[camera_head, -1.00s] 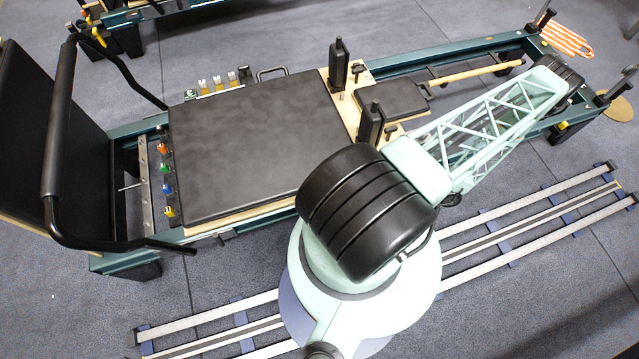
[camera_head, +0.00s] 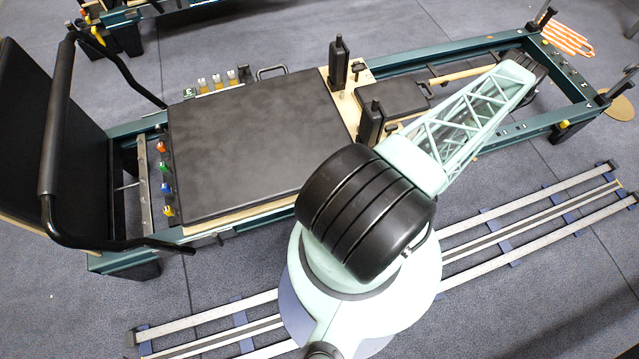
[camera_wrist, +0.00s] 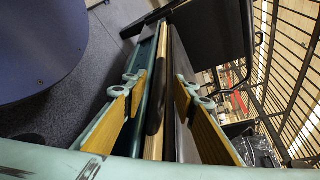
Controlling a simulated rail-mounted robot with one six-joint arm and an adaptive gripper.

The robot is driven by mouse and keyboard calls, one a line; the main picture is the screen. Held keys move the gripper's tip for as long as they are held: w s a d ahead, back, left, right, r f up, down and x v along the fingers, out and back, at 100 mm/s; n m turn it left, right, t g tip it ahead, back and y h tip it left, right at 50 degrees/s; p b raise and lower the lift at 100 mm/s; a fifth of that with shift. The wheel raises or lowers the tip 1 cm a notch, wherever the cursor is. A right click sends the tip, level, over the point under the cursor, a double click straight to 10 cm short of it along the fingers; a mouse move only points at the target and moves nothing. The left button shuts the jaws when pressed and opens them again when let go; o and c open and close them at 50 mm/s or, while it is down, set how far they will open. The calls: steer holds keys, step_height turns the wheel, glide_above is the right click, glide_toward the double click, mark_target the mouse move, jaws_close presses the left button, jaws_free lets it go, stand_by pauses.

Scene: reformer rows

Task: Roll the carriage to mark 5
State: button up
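The carriage (camera_head: 250,140) is a black pad on a pale wooden base, left of the middle of the reformer's teal frame (camera_head: 440,55). Two black shoulder rests (camera_head: 371,124) and a black headrest (camera_head: 391,100) stand at its right end. Small pale marks (camera_head: 500,135) dot the near rail; no number is readable. My gripper is hidden behind my arm in the head view. In the wrist view my gripper (camera_wrist: 160,82) is open, its tan-padded fingers apart. A dark upright piece (camera_wrist: 156,95) and a wooden strip (camera_wrist: 155,143) show between them; contact cannot be told.
A black upright board (camera_head: 45,150) with a bent black bar (camera_head: 60,120) stands at the left end. Coloured knobs (camera_head: 164,188) line the spring bar. A floor rail (camera_head: 540,225) runs along the near side. Orange-striped straps (camera_head: 567,38) lie at the far right.

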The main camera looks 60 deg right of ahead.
steer(key=shift+b+x, duration=0.3)
steer(key=shift+x, duration=2.25)
steer(key=shift+c, duration=0.9)
jaws_close()
